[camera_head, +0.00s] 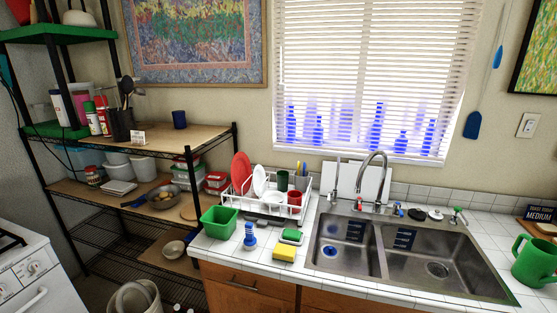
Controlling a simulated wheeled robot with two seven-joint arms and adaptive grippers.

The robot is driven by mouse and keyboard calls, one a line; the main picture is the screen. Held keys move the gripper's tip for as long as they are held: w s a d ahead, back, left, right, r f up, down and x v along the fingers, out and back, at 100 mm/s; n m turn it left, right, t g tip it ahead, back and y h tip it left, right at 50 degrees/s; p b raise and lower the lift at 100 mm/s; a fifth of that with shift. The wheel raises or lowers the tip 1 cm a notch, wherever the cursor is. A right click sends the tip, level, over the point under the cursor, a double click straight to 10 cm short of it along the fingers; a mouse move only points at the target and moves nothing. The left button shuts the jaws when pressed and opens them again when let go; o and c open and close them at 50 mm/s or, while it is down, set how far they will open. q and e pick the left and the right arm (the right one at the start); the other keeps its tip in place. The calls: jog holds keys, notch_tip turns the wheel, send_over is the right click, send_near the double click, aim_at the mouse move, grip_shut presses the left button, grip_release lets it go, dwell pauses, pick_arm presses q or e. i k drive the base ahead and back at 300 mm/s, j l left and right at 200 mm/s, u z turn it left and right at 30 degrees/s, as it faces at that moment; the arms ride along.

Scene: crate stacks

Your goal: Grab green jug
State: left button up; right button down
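A green jug (535,262) stands upright on the white tiled counter at the far right of the head view, right of the sink. A handle shows on its upper left side. The right edge of the jug lies close to the frame's edge. Neither of my grippers shows in this view, and nothing is seen touching the jug.
A double steel sink (437,266) with a tall faucet (372,170) lies left of the jug. A dish rack (262,207), green tub (219,222) and yellow sponge (284,254) occupy the counter's left part.

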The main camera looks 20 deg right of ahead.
aim_at(534, 267)
jog(key=l+z, duration=0.1)
jog(key=z, duration=2.3)
